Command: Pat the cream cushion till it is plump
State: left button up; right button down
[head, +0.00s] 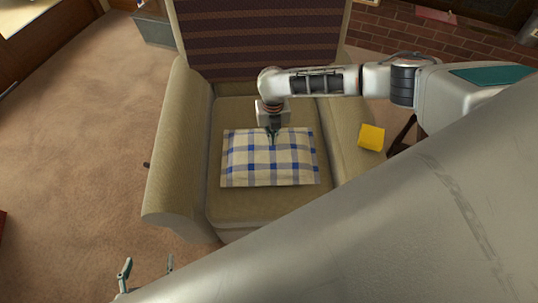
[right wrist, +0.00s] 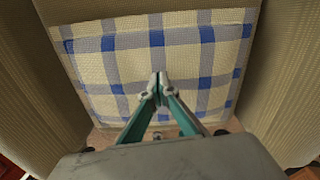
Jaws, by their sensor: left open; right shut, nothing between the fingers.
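The cream cushion (head: 270,168) has a blue and grey check and lies flat on the seat of an armchair (head: 178,165). It also fills the middle of the right wrist view (right wrist: 125,65). My right gripper (head: 273,138) is shut and empty, pointing down over the upper middle of the cushion. Its closed fingertips (right wrist: 159,80) are over the cushion cloth; I cannot tell whether they touch it. My left gripper (head: 147,268) is open and empty at the bottom left, in front of the chair and away from the cushion.
A striped cover (head: 262,38) hangs on the chair's back. A yellow object (head: 371,137) is on or beside the right armrest. A brick hearth (head: 430,38) is at the back right. My large grey arm link hides the lower right. Carpet (head: 80,130) on the left is clear.

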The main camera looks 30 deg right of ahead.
jog(key=shift+r+p, duration=0.45)
jog(key=shift+r, duration=0.25)
jog(key=shift+r+p, duration=0.9)
jog(key=shift+r, duration=0.3)
pick_arm(q)
jog(key=r, duration=0.3)
jog(key=shift+w+r, duration=0.25)
jog(key=shift+w, duration=0.1)
pick_arm(e)
jog(key=shift+f, duration=0.1)
pick_arm(q)
jog(key=shift+f, duration=0.1)
pick_arm(e)
jog(key=shift+f, duration=0.1)
jog(key=shift+f+b, duration=0.6)
jog(key=shift+f, duration=0.35)
jog(key=shift+f+b, duration=0.4)
jog(key=shift+f, duration=0.4)
pick_arm(q)
jog(key=shift+s+f, duration=0.25)
jog(key=shift+f, duration=0.4)
jog(key=shift+s+f, duration=0.2)
jog(key=shift+f, duration=0.4)
pick_arm(e)
jog(key=shift+r, duration=0.1)
